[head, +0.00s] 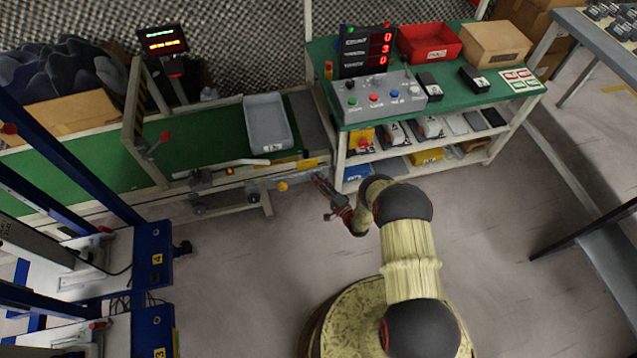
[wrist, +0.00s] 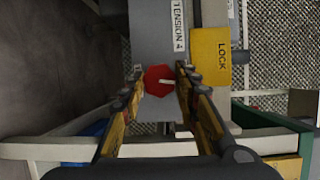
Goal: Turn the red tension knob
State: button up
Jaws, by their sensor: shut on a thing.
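The red tension knob (wrist: 156,81) shows in the middle of the wrist view, a faceted red knob with a pale pointer mark towards the right. It sits on a grey panel below a label reading "TENSION 4" (wrist: 179,27). My gripper (wrist: 160,70) has one finger on each side of the knob and is shut on it. In the head view my gripper (head: 322,184) is at the right end of the conveyor, low beside its frame. I cannot make out the knob there.
A yellow LOCK plate (wrist: 210,57) is just right of the knob. The green conveyor (head: 205,150) carries a grey tray (head: 267,124). A green-topped bench (head: 445,108) with a control box (head: 378,97) stands close to the right of my gripper. The floor in front is clear.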

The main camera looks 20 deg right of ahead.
jog(key=shift+d+f+m, duration=0.1)
jog(key=shift+m, duration=0.2)
jog(key=o, duration=1.1)
jog(key=shift+o, duration=0.2)
jog(key=v, duration=1.2)
